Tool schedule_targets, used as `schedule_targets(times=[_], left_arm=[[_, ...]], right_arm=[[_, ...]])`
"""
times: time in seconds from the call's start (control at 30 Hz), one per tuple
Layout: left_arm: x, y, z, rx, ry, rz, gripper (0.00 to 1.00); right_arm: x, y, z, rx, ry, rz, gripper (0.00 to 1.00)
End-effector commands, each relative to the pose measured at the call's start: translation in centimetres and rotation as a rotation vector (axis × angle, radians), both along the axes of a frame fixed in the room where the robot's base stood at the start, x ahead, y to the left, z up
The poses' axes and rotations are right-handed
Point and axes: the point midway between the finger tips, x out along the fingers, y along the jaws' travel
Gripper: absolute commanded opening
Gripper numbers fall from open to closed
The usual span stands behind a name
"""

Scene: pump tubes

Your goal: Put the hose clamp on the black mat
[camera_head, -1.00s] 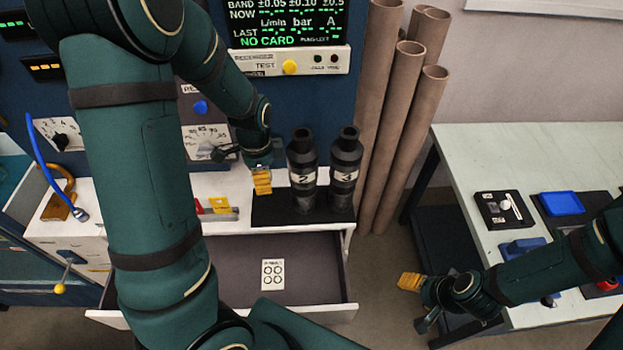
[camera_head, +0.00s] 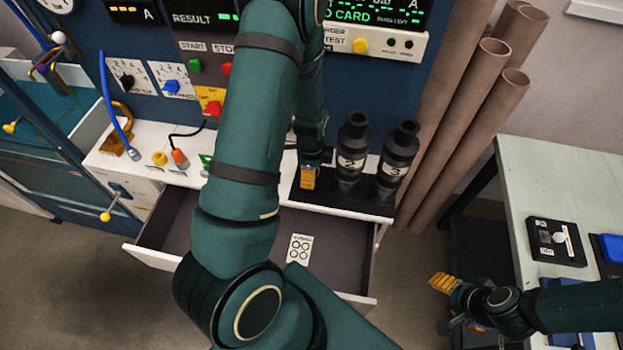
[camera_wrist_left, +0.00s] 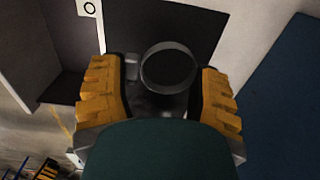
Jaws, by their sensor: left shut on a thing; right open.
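The hose clamp (camera_wrist_left: 170,47) is a thin grey metal ring with a small block on its left side, seen between my left fingers in the left wrist view. My left gripper (camera_head: 308,178) is shut on it, over the left end of the black mat (camera_head: 322,199). The mat also shows beyond the ring in the left wrist view (camera_wrist_left: 170,22). I cannot tell whether the clamp touches the mat. In the head view the clamp is too small or hidden to make out. My right gripper (camera_head: 443,304) is open and empty, left of the side table.
Two black pump tubes (camera_head: 352,155) (camera_head: 396,160) stand upright on the mat, just right of my left gripper. An open drawer (camera_head: 210,235) with a marked card (camera_head: 299,248) juts out below. Brown pipes (camera_head: 462,150) lean at the right. A pale side table (camera_head: 530,180) stands farther right.

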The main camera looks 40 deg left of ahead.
Motion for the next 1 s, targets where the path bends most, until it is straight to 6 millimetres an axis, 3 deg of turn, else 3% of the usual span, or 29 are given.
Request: schedule_targets(times=[0.37, 0.77, 0.8, 0.83, 1.0], left_arm=[[0.0, 0.0, -3.9, 0.000, 0.002, 0.000, 0.45], [0.0, 0.0, -4.4, 0.000, -0.001, -0.001, 0.45], [0.0, 0.0, -4.3, 0.000, -0.001, 0.000, 0.81], [0.0, 0.0, -4.3, 0.000, -0.001, 0.000, 0.92], [0.0, 0.0, -4.3, 0.000, -0.001, 0.000, 0.93]], right_arm=[[0.0, 0.0, -0.4, -0.001, 0.000, 0.000, 0.56], [0.0, 0.0, -0.8, -0.001, 0.000, 0.000, 0.56], [0.0, 0.0, -0.7, -0.001, 0.000, 0.000, 0.56], [0.0, 0.0, -0.6, -0.001, 0.000, 0.000, 0.56], [0.0, 0.0, -0.6, -0.001, 0.000, 0.000, 0.56]])
